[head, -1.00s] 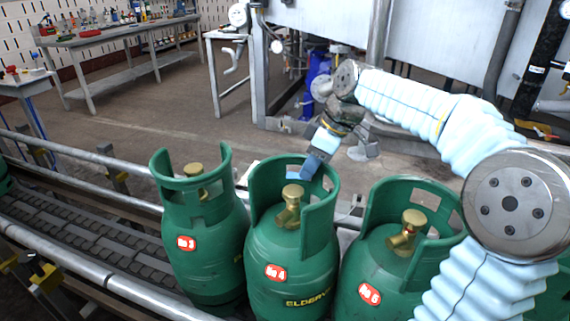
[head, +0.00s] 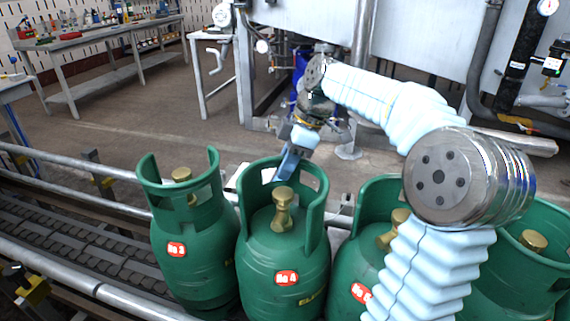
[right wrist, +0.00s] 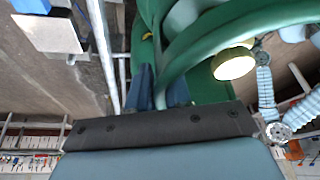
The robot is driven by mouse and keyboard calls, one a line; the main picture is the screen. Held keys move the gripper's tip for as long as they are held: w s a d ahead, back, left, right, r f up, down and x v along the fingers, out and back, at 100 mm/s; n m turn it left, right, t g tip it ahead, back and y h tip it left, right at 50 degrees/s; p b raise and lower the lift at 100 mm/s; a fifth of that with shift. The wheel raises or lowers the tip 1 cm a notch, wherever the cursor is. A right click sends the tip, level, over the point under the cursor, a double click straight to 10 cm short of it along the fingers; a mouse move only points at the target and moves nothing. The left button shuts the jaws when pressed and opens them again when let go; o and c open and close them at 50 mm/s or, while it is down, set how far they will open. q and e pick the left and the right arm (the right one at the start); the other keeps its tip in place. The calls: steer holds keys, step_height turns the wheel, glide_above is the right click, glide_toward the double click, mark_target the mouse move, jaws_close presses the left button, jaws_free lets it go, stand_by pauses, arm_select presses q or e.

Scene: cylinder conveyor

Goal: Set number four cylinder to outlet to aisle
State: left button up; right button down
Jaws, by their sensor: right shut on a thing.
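The number four cylinder (head: 284,250), green with a red "No 4" label, stands upright in the row. Its brass valve (head: 283,208) sits inside the open collar, its lower end towards me. My right gripper (head: 287,168), with blue fingers, is shut on the far rim of this collar. In the right wrist view the fingers (right wrist: 156,92) close on the green collar (right wrist: 205,45), and a brass valve top (right wrist: 235,64) shows beside it. My left gripper is out of view.
The number three cylinder (head: 190,245) stands close on the left. The number five cylinder (head: 362,250) stands close on the right, partly behind my arm. Another green cylinder (head: 520,265) is farther right. The conveyor (head: 70,235) and its rails run to the left. Open floor lies beyond.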

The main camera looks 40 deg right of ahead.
steer(key=shift+d, duration=0.1)
steer(key=c, duration=1.2)
jaws_free()
steer(key=shift+d, duration=0.1)
steer(key=shift+o, duration=0.2)
steer(key=p+v, duration=0.2)
steer(key=v, duration=1.1)
steer(key=shift+r, duration=0.35)
